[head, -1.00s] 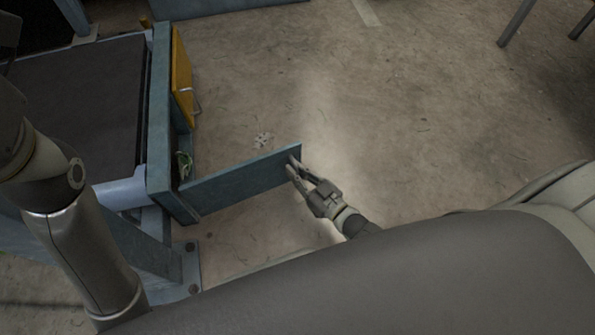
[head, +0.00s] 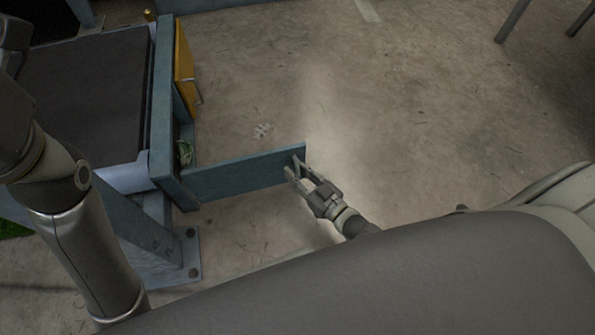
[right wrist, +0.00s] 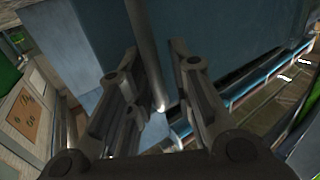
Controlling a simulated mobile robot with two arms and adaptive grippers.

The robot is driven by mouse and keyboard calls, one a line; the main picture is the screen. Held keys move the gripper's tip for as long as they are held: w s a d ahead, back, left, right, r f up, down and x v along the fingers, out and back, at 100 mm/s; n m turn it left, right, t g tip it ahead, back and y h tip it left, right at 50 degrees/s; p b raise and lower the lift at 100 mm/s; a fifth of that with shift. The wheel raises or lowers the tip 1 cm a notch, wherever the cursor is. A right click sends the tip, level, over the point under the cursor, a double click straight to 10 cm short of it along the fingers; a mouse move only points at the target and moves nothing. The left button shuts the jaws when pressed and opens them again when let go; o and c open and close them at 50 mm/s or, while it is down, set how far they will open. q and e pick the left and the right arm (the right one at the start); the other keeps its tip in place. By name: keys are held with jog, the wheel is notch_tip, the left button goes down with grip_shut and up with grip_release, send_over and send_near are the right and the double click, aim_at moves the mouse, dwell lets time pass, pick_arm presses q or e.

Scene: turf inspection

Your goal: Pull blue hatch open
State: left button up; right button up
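The blue hatch (head: 245,176) stands swung out from the blue frame of the machine (head: 160,120), its free end pointing right over the floor. My right gripper (head: 293,172) is at that free end. In the right wrist view, the hatch (right wrist: 215,30) fills the upper part, and a grey metal bar handle (right wrist: 148,60) runs between the two fingers of my right gripper (right wrist: 153,68). The fingers are apart, with gaps to the bar on both sides. My left arm shows at the left edge of the head view; its gripper is out of view.
A yellow hatch (head: 184,68) with a small handle is on the same frame, behind the blue one. A dark belt (head: 85,95) lies left of the frame. A steel foot plate (head: 190,258) is bolted to the floor. Concrete floor (head: 420,120) to the right is clear.

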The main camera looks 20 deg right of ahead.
jog(key=shift+o, duration=0.4)
jog(key=shift+d, duration=0.1)
jog(key=shift+s+d, duration=0.1)
jog(key=shift+s, duration=0.15)
jog(key=v, duration=1.1)
jog(key=shift+s, duration=0.2)
